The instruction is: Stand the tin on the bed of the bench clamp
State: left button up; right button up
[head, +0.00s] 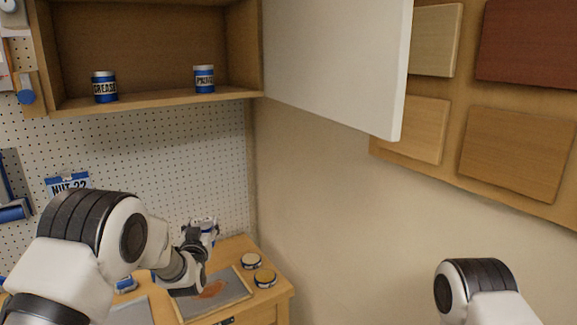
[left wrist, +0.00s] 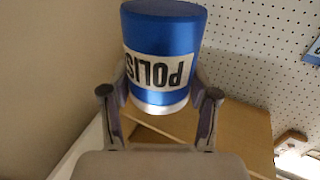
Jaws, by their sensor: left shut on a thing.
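My left gripper (head: 202,238) is shut on a blue tin (left wrist: 165,45) with a white label reading "POLIS". In the left wrist view the lettering is upside down, and the tin sits between both fingers. In the head view the tin (head: 209,226) is mostly covered by the gripper and is held above the bench (head: 240,247) near the pegboard. I cannot make out a bench clamp; my left arm hides part of the bench. My right gripper is out of view; only part of my right arm shows at the lower right.
An open wall cabinet (head: 145,101) holds a "GREASE" tin (head: 104,87) and another blue tin (head: 204,79). Its white door (head: 335,60) stands open to the right.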

pick_arm(q)
jog(key=s+f+b, duration=0.2)
jog(key=s+f, duration=0.2)
jog(key=f, duration=0.6)
jog(key=s+f+b, duration=0.2)
jog(key=s+f, duration=0.3)
jog(key=f, duration=0.4)
jog(key=s+f+b, duration=0.2)
jog(key=s+f, duration=0.2)
jog(key=f, duration=0.6)
jog(key=s+f+b, duration=0.1)
jog(key=s+f, duration=0.2)
jog(key=s, duration=0.2)
jog(key=s+d+r+m+h, duration=0.1)
jog(key=s+d+r, duration=0.1)
jog(key=r, duration=0.6)
jog(key=shift+s+d+r+h, duration=0.3)
jog(key=shift+d+r, duration=0.05)
jog(key=shift+d, duration=0.15)
